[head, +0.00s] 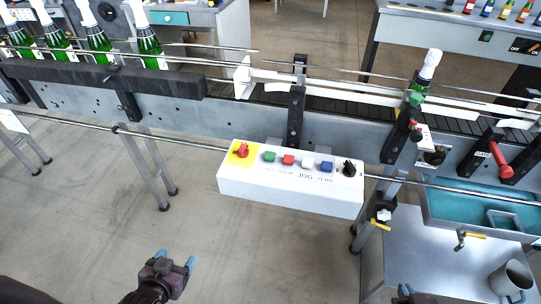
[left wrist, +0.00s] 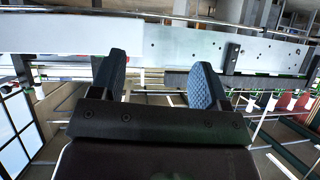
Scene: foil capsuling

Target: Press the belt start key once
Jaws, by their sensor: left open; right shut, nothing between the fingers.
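The white control box (head: 290,193) hangs on the front of the conveyor. Its top carries a red mushroom knob (head: 241,150) on a yellow patch, then a green key (head: 269,157), a red key (head: 288,160), a white key (head: 307,163), a blue key (head: 326,167) and a black rotary knob (head: 348,169). The lettering is only partly legible; the green key's label is unclear. My left gripper (head: 175,262) is open and empty, below and left of the box, apart from it; its fingers also show in the left wrist view (left wrist: 165,82). My right gripper (head: 405,291) barely shows at the bottom edge.
Green bottles (head: 99,42) with white tops stand on the conveyor at left; another bottle (head: 425,72) stands at right. A rail (head: 190,142) runs along the conveyor front. A bench with a teal tray (head: 465,207) and a mug (head: 511,280) is at lower right.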

